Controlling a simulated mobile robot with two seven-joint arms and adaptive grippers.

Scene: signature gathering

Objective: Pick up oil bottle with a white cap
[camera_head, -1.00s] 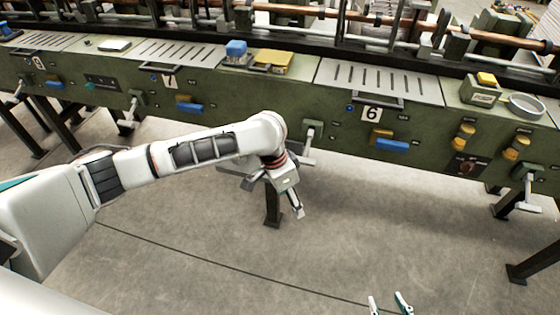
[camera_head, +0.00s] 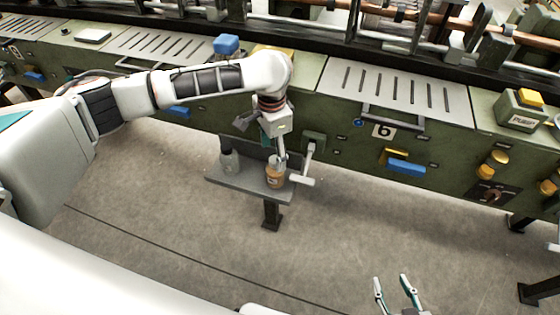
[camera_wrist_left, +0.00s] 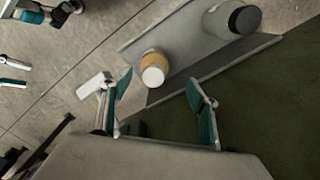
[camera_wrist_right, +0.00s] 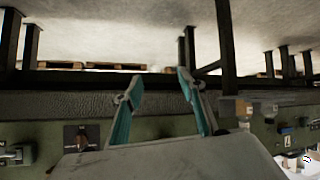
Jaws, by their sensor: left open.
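The oil bottle with a white cap (camera_head: 274,177) is amber-brown and stands upright near the right end of a small grey shelf (camera_head: 240,181). In the left wrist view the white-capped bottle (camera_wrist_left: 153,68) lies ahead, between the line of the spread fingers and apart from them. My left gripper (camera_head: 279,150) is open and empty, just above the bottle; its fingers also show in the left wrist view (camera_wrist_left: 160,95). My right gripper (camera_head: 393,285) is open and empty, low in the head view, far from the shelf; it also shows in the right wrist view (camera_wrist_right: 155,85).
A grey bottle with a black cap (camera_head: 229,157) stands at the shelf's left end. A lever handle (camera_head: 309,158) sticks out close to the shelf's right end. The green machine (camera_head: 340,125) runs behind. The floor in front is clear.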

